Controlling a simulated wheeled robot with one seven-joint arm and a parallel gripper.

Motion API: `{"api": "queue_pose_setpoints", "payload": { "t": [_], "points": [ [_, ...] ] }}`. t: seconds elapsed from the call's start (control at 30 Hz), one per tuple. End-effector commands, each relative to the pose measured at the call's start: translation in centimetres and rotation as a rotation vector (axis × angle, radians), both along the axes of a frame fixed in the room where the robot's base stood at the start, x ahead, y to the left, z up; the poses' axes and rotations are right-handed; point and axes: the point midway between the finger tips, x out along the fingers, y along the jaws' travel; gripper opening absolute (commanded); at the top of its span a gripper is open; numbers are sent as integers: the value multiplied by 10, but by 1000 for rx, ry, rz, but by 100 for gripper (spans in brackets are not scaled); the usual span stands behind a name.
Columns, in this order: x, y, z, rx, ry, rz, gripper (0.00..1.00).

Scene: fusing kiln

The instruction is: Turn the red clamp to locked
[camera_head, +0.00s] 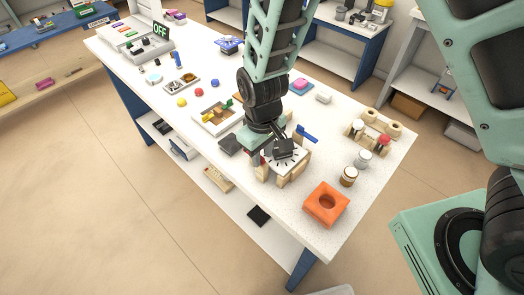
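My gripper (283,148) is low over a wooden fixture (283,181) near the right part of the white workbench. The fixture has a pale top plate (293,165) with dark radial marks, partly covered by my gripper. A small dark red part (262,158) shows at the fixture's left side, beside my wrist. I cannot tell whether it is the red clamp, or how it is turned. The fingertips are small and dark, so I cannot tell whether they are open or touch anything.
An orange block (326,203) with a round hole stands at the front right. Two jars (349,176) and a wooden rack (374,131) are right of the fixture. A blue bar (306,133) lies just behind it. A tray with blocks (216,117) is to the left.

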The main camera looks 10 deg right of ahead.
Motion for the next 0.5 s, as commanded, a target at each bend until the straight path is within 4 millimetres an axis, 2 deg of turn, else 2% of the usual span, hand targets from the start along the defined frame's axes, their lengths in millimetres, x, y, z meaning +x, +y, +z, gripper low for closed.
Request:
{"api": "queue_pose_setpoints", "payload": {
  "t": [0.03,0.13,0.5],
  "points": [
    [0,0,0,0,0,0,28],
    [0,0,0,0,0,0,0],
    [0,0,1,-1,1,-21,0]
  ]
}}
